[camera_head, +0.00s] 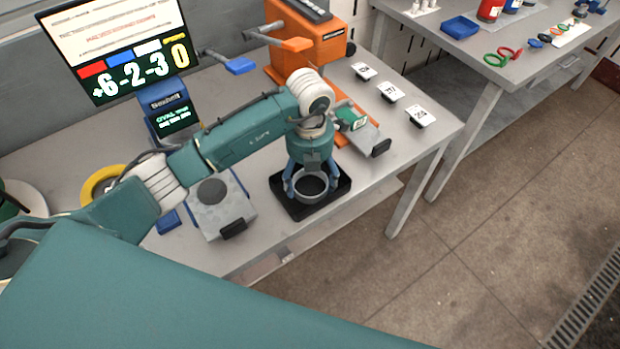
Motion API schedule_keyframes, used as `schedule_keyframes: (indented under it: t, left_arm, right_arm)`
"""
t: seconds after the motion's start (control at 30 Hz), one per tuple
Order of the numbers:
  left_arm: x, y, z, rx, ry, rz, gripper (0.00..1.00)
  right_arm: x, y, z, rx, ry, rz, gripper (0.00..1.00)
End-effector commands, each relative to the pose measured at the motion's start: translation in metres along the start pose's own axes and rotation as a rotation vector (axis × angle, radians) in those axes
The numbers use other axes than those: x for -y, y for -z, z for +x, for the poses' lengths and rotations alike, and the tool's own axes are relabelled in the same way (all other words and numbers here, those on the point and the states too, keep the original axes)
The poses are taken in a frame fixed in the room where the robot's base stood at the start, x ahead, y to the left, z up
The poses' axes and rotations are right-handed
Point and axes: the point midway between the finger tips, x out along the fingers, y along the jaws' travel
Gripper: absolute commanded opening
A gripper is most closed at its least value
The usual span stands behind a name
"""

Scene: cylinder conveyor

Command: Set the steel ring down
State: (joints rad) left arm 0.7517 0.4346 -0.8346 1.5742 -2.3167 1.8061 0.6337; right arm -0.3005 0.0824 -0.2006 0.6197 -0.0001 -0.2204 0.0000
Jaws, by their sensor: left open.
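The steel ring (311,197), a grey round band with a dark inside, is on the black square tray (333,194) near the front edge of the table. My left gripper (308,187) points down right over the ring, with its blue fingers on either side of it. The fingers are open; whether they touch the ring I cannot tell. The gripper body hides the ring's far side. My right gripper is not in view.
A grey block with a round dark disc (211,190) stands left of the tray. An orange machine (305,50) and several white labelled cards (389,92) are behind. A yellow ring (95,187) lies far left. A scoreboard screen (118,45) stands at the back.

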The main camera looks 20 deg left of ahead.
Motion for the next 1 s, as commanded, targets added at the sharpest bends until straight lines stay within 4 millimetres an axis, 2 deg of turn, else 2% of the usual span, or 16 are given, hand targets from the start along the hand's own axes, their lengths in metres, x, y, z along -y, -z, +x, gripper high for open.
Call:
schedule_keyframes:
  t: [0.33,0.5,0.7,1.0]
  left_arm:
    - [0.000,-0.002,-0.069,0.010,0.000,0.002,0.77]
    - [-0.001,-0.002,-0.102,0.008,-0.002,0.000,0.77]
    - [0.000,-0.001,-0.116,0.004,0.000,0.000,0.77]
    - [0.000,-0.001,-0.117,0.003,0.000,0.000,0.77]
  right_arm:
    - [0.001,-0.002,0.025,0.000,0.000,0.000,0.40]
    - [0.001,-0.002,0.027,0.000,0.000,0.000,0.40]
    - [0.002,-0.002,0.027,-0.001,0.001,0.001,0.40]
    - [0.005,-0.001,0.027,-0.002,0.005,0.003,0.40]
